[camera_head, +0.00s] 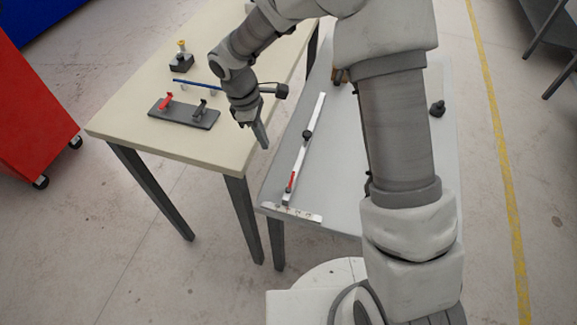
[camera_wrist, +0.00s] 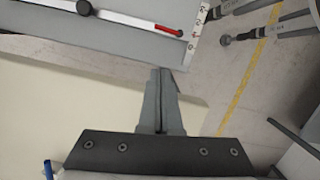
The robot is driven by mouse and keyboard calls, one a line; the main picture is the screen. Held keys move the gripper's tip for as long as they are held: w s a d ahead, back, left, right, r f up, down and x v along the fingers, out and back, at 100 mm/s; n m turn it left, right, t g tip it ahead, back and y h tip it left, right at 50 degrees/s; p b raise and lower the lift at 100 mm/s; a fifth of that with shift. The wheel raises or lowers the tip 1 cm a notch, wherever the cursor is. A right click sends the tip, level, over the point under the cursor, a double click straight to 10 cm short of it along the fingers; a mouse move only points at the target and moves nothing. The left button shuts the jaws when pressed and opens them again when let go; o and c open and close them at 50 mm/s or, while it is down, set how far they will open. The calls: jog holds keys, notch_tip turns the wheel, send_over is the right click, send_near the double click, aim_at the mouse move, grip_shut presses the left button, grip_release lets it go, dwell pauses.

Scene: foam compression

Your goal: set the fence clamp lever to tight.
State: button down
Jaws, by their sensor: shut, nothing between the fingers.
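The fence is a long pale bar (camera_head: 304,155) lying across the grey table. It carries a black knob (camera_head: 307,134) about midway. The red clamp lever (camera_head: 291,181) sits at the fence's near end and lies roughly along the bar. A white marked scale strip (camera_head: 290,212) runs along the near table edge. In the wrist view the red lever (camera_wrist: 169,31) and scale (camera_wrist: 200,28) show beyond the fingertips. My gripper (camera_head: 264,142) is shut and empty, above the edge of the cream table, left of the fence and apart from the lever. Its closed fingers (camera_wrist: 162,75) show in the wrist view.
A black knob (camera_head: 437,108) is on the grey table's right side. A red cabinet (camera_head: 30,120) stands left.

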dwell(0.3)
send_near(291, 181)
notch_tip(291, 181, down, 4)
jog(key=w+a, duration=0.2)
jog(key=a, duration=0.1)
jog(key=d+f, duration=0.1)
jog(key=d, duration=0.1)
jog(key=d+f, duration=0.1)
jog(key=d, duration=0.1)
jog(key=shift+s+f+b, duration=0.2)
jog(key=shift+f+b, duration=0.15)
jog(key=shift+r, duration=0.1)
jog(key=shift+w, duration=0.1)
jog(key=shift+d+m, duration=0.15)
jog(key=shift+m, duration=0.55)
